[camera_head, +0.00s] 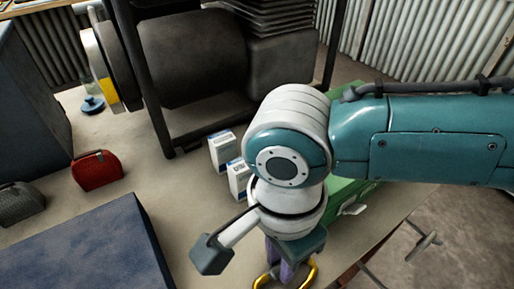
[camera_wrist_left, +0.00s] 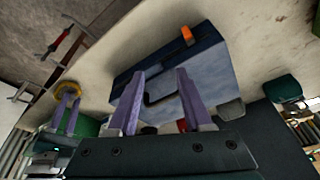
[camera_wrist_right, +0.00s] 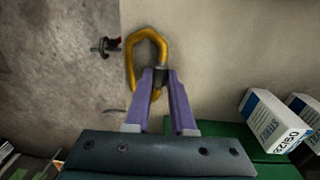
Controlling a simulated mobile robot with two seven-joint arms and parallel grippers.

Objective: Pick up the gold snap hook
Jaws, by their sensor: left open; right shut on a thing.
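The gold snap hook (camera_wrist_right: 131,62) is a yellow-gold loop between the fingertips of my right gripper (camera_wrist_right: 158,78). In the head view the hook (camera_head: 311,276) shows low at the bottom edge, on both sides of the purple fingers of my right gripper (camera_head: 287,268). The left wrist view also shows the hook (camera_wrist_left: 62,86) at the right gripper's tips, at left. Whether it touches the table is unclear. My left gripper (camera_wrist_left: 160,74) is open and empty, its fingers in front of a dark blue box (camera_wrist_left: 215,62). It is outside the head view.
The blue box (camera_head: 85,245) fills the lower left. A red case (camera_head: 98,171), a grey case (camera_head: 19,203) and two white-blue cartons (camera_head: 222,149) stand on the table. A green case (camera_head: 343,198) lies beneath my right arm. A large dark machine (camera_head: 195,60) stands behind. The table edge is at right.

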